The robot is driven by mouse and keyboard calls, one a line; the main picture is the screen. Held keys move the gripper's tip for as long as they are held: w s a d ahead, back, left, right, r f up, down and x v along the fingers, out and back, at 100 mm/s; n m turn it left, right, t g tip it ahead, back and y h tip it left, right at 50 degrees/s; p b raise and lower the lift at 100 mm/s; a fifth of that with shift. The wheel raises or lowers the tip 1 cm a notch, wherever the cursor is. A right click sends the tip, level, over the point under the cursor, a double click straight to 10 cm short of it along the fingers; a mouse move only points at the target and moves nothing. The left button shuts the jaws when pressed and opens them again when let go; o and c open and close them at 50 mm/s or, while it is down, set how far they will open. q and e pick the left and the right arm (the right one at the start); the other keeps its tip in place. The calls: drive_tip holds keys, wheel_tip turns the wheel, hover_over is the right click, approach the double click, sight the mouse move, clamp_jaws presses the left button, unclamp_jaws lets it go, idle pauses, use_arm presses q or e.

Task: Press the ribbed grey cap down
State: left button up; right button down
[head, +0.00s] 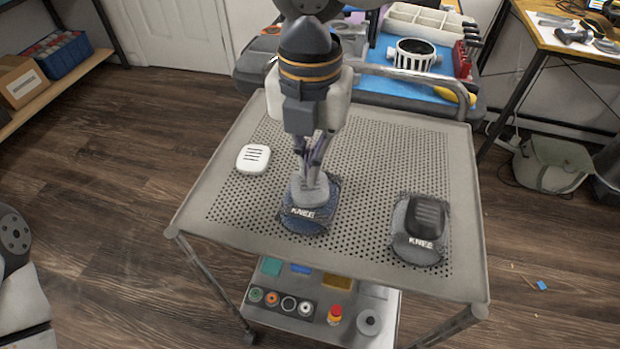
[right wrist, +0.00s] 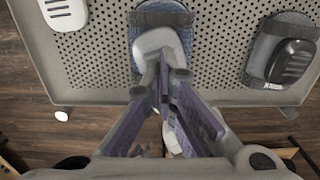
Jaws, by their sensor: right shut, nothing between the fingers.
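A dark grey ribbed cap (head: 427,218) sits on the right knee pad (head: 418,252); it also shows in the right wrist view (right wrist: 292,60). A light grey piece (head: 308,194) sits on the blue middle knee pad (head: 305,222); its top is partly hidden by my fingers, and I see no ribs on it. My right gripper (head: 314,172) is shut and empty, pointing down over this light grey piece. In the right wrist view its fingertips (right wrist: 164,70) overlap the piece's near edge; I cannot tell whether they touch. My left gripper is not in view.
A white slotted piece (head: 253,158) lies on the left of the perforated cart top (head: 235,215), which is otherwise clear. A metal rail (head: 400,75) runs along its back. A lower shelf holds small parts.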

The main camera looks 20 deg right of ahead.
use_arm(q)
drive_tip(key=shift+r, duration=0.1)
use_arm(e)
drive_tip(key=shift+f, duration=1.1)
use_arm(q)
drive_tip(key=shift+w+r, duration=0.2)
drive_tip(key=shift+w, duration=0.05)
use_arm(e)
drive_tip(key=shift+f, duration=0.1)
idle(0.4)
use_arm(q)
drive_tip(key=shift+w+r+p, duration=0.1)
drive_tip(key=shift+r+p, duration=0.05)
drive_tip(key=shift+p, duration=0.2)
use_arm(e)
drive_tip(key=shift+f, duration=0.2)
use_arm(q)
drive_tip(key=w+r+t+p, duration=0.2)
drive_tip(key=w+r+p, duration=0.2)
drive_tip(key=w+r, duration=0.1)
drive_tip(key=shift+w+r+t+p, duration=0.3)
drive_tip(key=shift+p, duration=0.05)
use_arm(e)
wheel_tip(320, 180, up, 8)
drive_tip(key=shift+r, duration=0.1)
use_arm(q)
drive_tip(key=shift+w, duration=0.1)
